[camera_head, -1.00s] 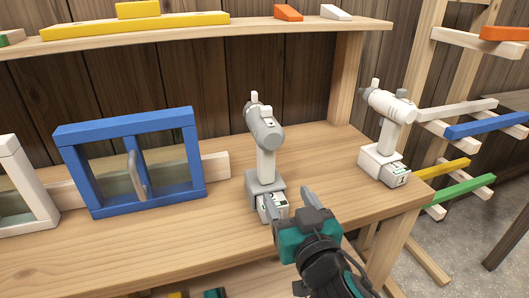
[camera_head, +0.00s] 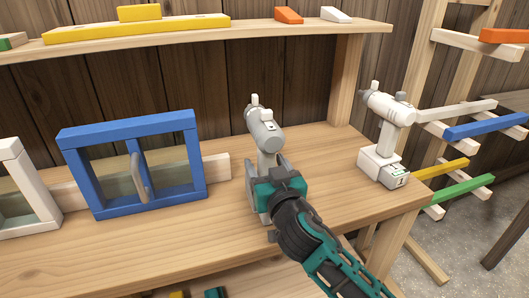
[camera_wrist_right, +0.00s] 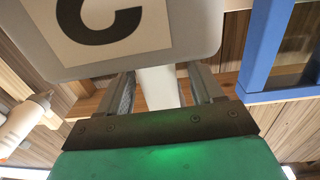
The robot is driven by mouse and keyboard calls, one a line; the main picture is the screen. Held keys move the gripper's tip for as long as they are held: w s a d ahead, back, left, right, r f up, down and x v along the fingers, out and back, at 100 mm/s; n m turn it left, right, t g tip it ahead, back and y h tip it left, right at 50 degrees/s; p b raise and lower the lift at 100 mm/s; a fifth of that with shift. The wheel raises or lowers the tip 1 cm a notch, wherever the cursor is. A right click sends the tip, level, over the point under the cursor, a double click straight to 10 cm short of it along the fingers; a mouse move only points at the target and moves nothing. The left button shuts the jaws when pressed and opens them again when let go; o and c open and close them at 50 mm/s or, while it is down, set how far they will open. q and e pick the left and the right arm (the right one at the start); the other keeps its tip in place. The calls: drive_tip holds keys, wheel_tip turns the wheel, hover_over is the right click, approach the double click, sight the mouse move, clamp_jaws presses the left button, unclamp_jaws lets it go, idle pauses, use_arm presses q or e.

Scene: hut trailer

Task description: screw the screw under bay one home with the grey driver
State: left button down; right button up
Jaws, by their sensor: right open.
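The grey driver (camera_head: 263,133) stands upright on the bench, with a grey head and a white handle. My right gripper (camera_head: 266,166) is open, with its fingers on either side of the handle. In the right wrist view the white handle (camera_wrist_right: 158,88) shows between the two fingers, with a gap beside it. The driver's pale base (camera_wrist_right: 190,25), with a dark mark on a cream label, fills the top of that view. My gripper hides most of the base in the head view. I see neither the screw nor a marked bay one. My left gripper is not in view.
A white driver (camera_head: 389,118) stands at the bench's right end. A blue frame (camera_head: 130,124) and a white frame (camera_head: 28,183) stand to the left. A shelf (camera_head: 200,33) with coloured blocks runs above. A rack with coloured bars (camera_head: 486,128) is at the right.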

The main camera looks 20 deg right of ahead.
drive_tip(key=shift+w, duration=0.85)
clamp_jaws()
drive_tip(key=shift+r, duration=0.2)
